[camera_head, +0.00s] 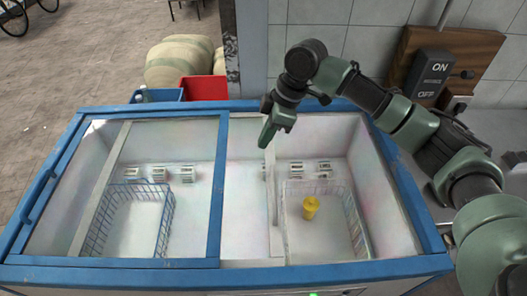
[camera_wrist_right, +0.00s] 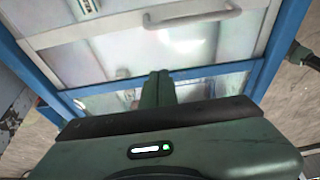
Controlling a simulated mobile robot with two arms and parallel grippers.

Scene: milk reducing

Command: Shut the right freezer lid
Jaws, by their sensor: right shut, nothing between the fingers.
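The chest freezer (camera_head: 130,262) has a blue rim and fills the lower middle of the head view. Its left half lies under a blue-framed glass lid (camera_head: 214,190). The right freezer lid seems to be a pale-framed glass panel (camera_head: 279,215), lying mostly under the left one, with its right edge near the middle. The right part of the opening is uncovered. My right gripper (camera_head: 267,134) is shut and empty, pointing down near the back end of that pale edge; contact cannot be told. Its fingers (camera_wrist_right: 158,90) show in the wrist view. My left gripper is not in view.
A yellow cup (camera_head: 310,208) stands in the right wire basket (camera_head: 356,226). Another basket (camera_head: 168,222) is on the left. Behind the freezer are a blue crate (camera_head: 158,95), a red crate (camera_head: 205,88) and sacks (camera_head: 180,60). A tiled wall (camera_head: 335,40) stands behind the right side.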

